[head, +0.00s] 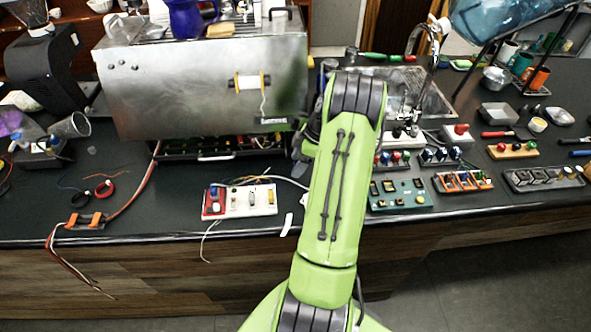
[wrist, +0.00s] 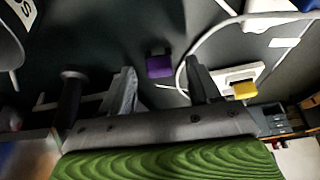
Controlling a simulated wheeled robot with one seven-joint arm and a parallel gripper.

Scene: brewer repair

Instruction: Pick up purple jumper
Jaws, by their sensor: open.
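The purple jumper (wrist: 158,66) is a small dark purple block on the dark counter in the wrist view. It shows between the two fingertips of my gripper (wrist: 161,75), which is open and empty. The fingers stand on either side of it in the picture; how far they are above it I cannot tell. In the head view my green arm covers the middle of the counter, and I cannot make out the jumper there.
A white cable (wrist: 205,35) curves close by the right finger. A white board with a yellow block (wrist: 245,90) lies to the right. In the head view, a metal brewer (head: 205,85) stands behind, a white-and-red board (head: 240,202) left of my arm, a green circuit board (head: 398,195) right.

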